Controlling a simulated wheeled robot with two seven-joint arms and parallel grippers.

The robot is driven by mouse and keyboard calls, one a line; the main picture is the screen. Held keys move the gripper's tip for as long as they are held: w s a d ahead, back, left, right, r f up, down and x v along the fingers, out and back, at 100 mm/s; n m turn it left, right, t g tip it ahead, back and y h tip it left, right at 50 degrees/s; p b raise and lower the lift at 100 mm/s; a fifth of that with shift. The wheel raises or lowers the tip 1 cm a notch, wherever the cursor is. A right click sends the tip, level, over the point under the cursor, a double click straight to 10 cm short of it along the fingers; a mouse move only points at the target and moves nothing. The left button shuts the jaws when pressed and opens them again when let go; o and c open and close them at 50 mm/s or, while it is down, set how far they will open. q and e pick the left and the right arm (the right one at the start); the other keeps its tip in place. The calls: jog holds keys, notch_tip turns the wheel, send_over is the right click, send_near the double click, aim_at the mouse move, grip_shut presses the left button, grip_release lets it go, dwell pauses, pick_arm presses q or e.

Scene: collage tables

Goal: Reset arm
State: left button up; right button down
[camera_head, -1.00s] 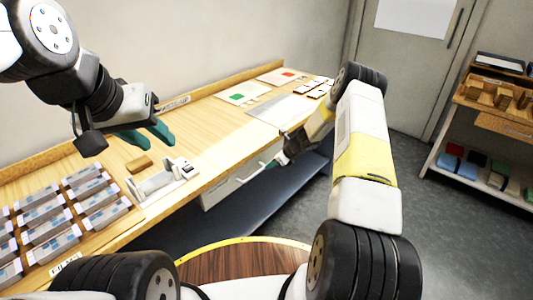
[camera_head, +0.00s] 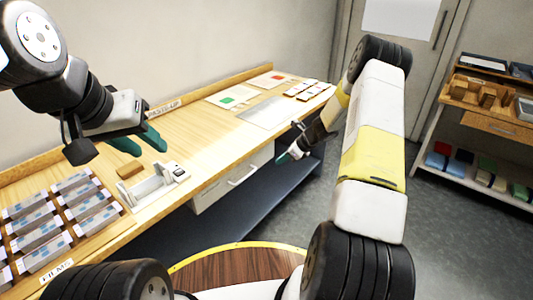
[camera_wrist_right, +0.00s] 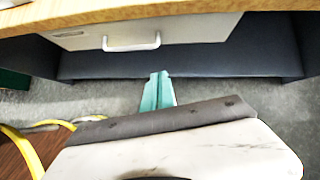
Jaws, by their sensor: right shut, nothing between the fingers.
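My left gripper (camera_head: 139,143) is at the upper left in the head view, above the wooden worktable (camera_head: 190,135). Its two green fingers are apart with nothing seen between them. My right gripper (camera_head: 284,158) is in front of the table's front edge, to the right of the white drawer (camera_head: 216,190), and mostly seen from behind. In the right wrist view its green fingers (camera_wrist_right: 157,90) are together and empty, pointing toward the dark lower shelf (camera_wrist_right: 215,65) below the drawer. The drawer handle (camera_wrist_right: 131,43) is beyond the fingertips and apart from them.
Several film trays (camera_head: 60,212), a small wooden block (camera_head: 134,167) and a white device (camera_head: 155,187) stand on the table's near left. Flat sheets and cards (camera_head: 265,111) lie at its far end. A shelf unit (camera_head: 492,127) stands right; grey floor (camera_head: 440,230) lies between.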

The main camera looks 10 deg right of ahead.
jog(key=s+a+r+n, duration=0.2)
jog(key=s+r+n, duration=0.2)
jog(key=r, duration=0.5)
jog(key=s+a+r+n+h, duration=0.15)
jog(key=s+r+n, duration=0.25)
jog(key=r, duration=0.5)
jog(key=s+a+r+n, duration=0.3)
jog(key=s+r+n, duration=0.15)
jog(key=r, duration=0.45)
jog(key=s+r+n, duration=0.3)
jog(key=s+n, duration=0.1)
jog(key=s, duration=0.4)
jog(key=s+r+n+t+h, duration=0.1)
jog(key=s+r+n, duration=0.2)
jog(key=s+n, duration=0.2)
jog(key=s+r+n+h, duration=0.1)
jog(key=s+r+n, duration=0.2)
jog(key=s, duration=0.8)
jog(key=shift+s+r+n, duration=0.2)
jog(key=shift+r+n, duration=0.1)
jog(key=shift+n, duration=0.45)
jog(key=shift+h, duration=0.25)
